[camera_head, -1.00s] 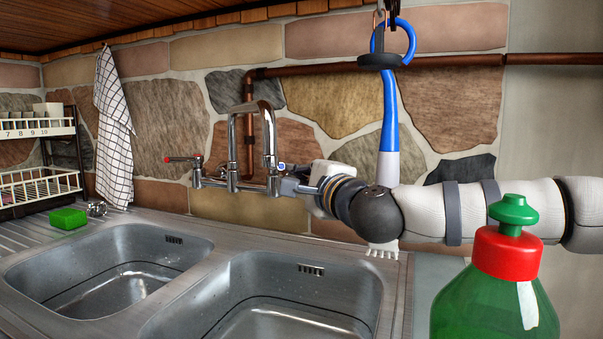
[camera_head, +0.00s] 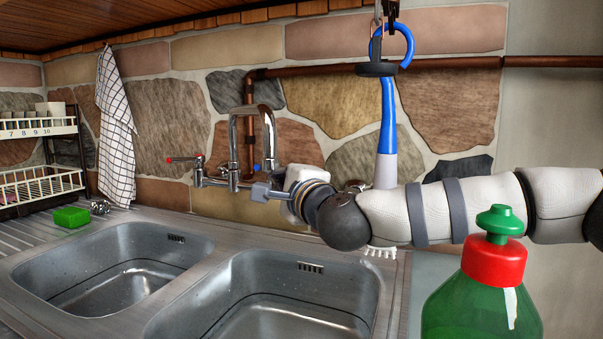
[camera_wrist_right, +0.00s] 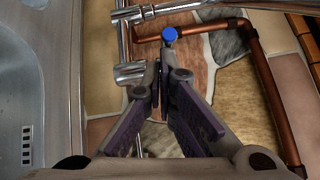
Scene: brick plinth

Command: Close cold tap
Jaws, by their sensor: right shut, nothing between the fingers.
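The chrome wall faucet (camera_head: 234,150) has an arched spout over the double sink. Its cold tap has a blue end (camera_head: 257,167), seen beside the spout; the blue cap also shows in the right wrist view (camera_wrist_right: 169,34). The hot tap lever with a red end (camera_head: 170,160) points left. My right gripper (camera_head: 257,192) is shut and empty, just below and in front of the blue end. In the right wrist view its closed fingertips (camera_wrist_right: 160,72) lie below the blue cap; I cannot tell whether they touch the tap. My left gripper is out of view.
A blue and white brush (camera_head: 387,120) hangs behind my right arm. A green bottle with a red cap (camera_head: 490,290) stands at front right. The sink basins (camera_head: 120,265) look empty. A copper pipe (camera_head: 430,64) runs along the stone wall. A green sponge (camera_head: 71,217) lies at left.

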